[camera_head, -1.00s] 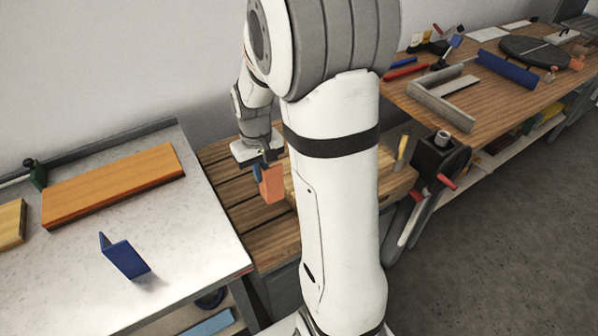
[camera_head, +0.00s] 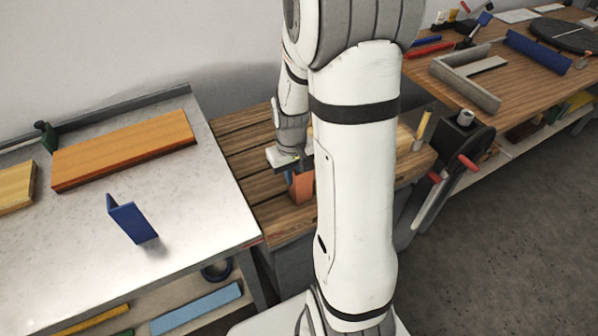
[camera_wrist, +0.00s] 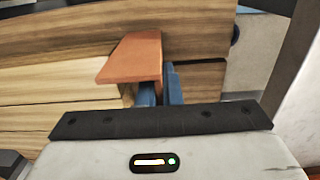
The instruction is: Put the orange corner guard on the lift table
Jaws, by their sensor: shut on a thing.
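The orange corner guard (camera_head: 301,187) is an L-shaped piece held in my gripper (camera_head: 289,170), over the slatted wooden table (camera_head: 243,136). In the wrist view the guard (camera_wrist: 132,57) is gripped between the blue fingers (camera_wrist: 161,93), with wooden boards behind it. My gripper is shut on it. I cannot tell whether the guard touches the wood. The slatted table may be the lift table, but nothing in view settles this. My arm hides part of its right side.
A metal-topped table (camera_head: 85,225) at left holds a blue corner guard (camera_head: 131,219) and an orange-brown board (camera_head: 125,149). A crank device with red handles (camera_head: 467,162) stands at right. The wooden bench (camera_head: 430,85) behind it holds a grey angled frame (camera_head: 470,85).

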